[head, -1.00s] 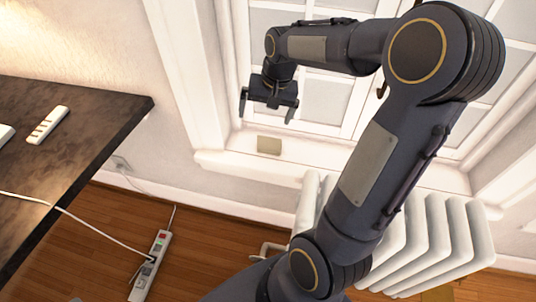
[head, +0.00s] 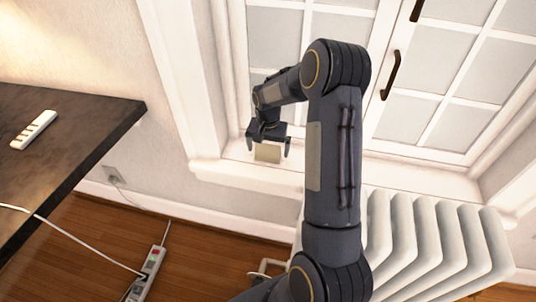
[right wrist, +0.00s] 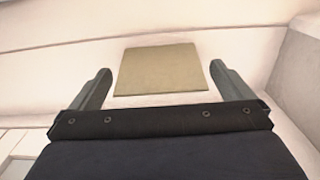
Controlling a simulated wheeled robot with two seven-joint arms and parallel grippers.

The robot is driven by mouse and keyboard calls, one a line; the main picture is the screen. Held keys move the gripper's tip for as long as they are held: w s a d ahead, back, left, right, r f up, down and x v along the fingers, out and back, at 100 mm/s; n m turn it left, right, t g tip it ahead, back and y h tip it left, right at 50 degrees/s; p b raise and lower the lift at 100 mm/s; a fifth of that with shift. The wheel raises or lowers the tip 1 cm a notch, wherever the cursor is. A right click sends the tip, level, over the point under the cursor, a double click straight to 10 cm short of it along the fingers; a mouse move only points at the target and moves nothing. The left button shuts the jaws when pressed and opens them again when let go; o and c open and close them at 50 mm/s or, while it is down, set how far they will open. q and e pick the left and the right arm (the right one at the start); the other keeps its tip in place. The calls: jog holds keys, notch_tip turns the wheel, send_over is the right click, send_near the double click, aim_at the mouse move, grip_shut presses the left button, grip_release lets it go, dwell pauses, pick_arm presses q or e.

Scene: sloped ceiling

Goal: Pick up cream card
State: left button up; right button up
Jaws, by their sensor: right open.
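The cream card (head: 267,153) is a small flat rectangle on the white window sill (head: 225,172). In the right wrist view the card (right wrist: 161,68) lies ahead of my right gripper, between the lines of its two fingers. My right gripper (head: 268,146) is open over the sill, with a finger to either side of the card in the head view. In the right wrist view the open fingers (right wrist: 160,84) do not touch the card; a pale gap shows on both sides. My left gripper is not in view.
A white radiator (head: 430,240) stands below the sill at the right. Window frames with a dark handle (head: 390,75) rise behind my arm. A dark table (head: 75,150) with a white remote-like strip (head: 34,130) is at the left. A power strip (head: 147,275) lies on the wooden floor.

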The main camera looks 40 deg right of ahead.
jog(key=shift+f, duration=0.3)
jog(key=c, duration=1)
jog(key=shift+r, duration=0.15)
